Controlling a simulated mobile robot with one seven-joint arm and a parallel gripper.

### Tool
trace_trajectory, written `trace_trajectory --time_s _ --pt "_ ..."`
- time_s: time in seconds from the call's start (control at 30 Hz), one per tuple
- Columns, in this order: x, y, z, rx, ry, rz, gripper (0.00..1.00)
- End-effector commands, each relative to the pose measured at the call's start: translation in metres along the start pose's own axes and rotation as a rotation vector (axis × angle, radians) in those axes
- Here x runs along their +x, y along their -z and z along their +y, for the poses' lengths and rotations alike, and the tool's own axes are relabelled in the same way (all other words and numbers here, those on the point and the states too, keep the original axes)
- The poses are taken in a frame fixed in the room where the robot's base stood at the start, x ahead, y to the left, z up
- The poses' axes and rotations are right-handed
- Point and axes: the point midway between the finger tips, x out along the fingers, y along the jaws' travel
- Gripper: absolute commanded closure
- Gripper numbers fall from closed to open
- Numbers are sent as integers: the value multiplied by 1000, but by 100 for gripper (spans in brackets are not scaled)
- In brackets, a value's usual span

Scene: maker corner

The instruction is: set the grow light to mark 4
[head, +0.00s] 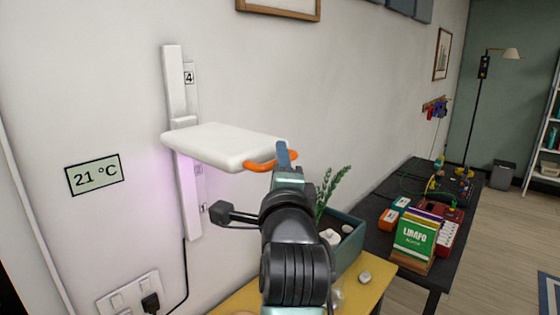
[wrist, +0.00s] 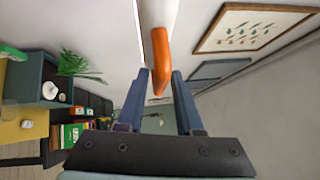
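The grow light (head: 215,143) is a white panel on a white vertical wall rail (head: 176,80), with a purple glow below it. It sits below the mark 4 plate (head: 189,77); lower marks (head: 200,190) show below the panel but are hard to read. An orange loop handle (head: 258,166) is at its front edge. My gripper (head: 284,155) is at the right part of this handle. In the wrist view, my gripper's two fingers (wrist: 160,74) are apart, with the orange handle (wrist: 160,50) between them and narrow gaps beside it.
A yellow bench (head: 375,284) with a blue-green planter (head: 349,243) stands below my arm. A dark table (head: 385,236) with books and tools is to the right. A temperature display (head: 94,175) and a socket (head: 130,295) are on the wall at left.

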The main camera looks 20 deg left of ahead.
Motion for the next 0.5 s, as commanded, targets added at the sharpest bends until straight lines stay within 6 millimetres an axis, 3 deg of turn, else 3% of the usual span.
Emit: trace_trajectory --time_s 0.03,0.17,0.5 --pt "0 0 0 0 0 0 76" --pt "0 0 0 0 -1 0 100" --pt "0 0 0 0 -1 0 100"
